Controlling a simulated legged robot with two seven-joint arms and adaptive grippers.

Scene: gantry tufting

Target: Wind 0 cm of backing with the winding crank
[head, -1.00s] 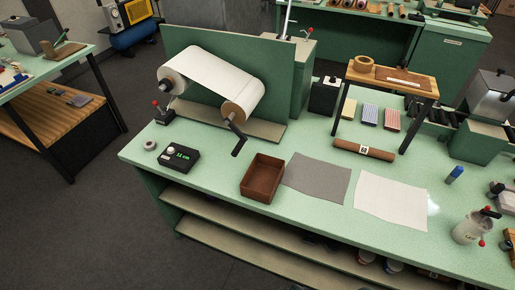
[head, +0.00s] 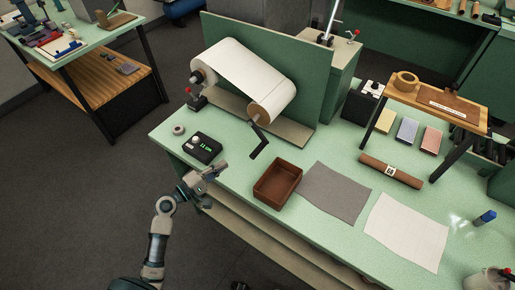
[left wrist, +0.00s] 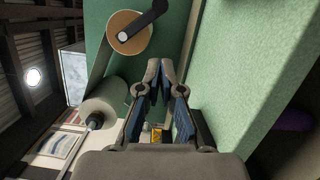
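The winding crank (head: 260,142) is a dark bent handle on the near right end of the backing roll (head: 271,100). White backing (head: 240,70) runs between this roll and another at the left. The crank also shows at the top of the left wrist view (left wrist: 145,20), against the roll's brown end (left wrist: 128,42). My left gripper (head: 224,165) is by the bench's front edge, left of the crank and apart from it. My right gripper is not in view.
A black counter box (head: 203,149) with a lit green display, too small to read surely, sits just behind the left gripper. A brown tray (head: 277,184) stands right of the gripper, in front of the crank. A green panel (head: 290,55) rises behind the rolls.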

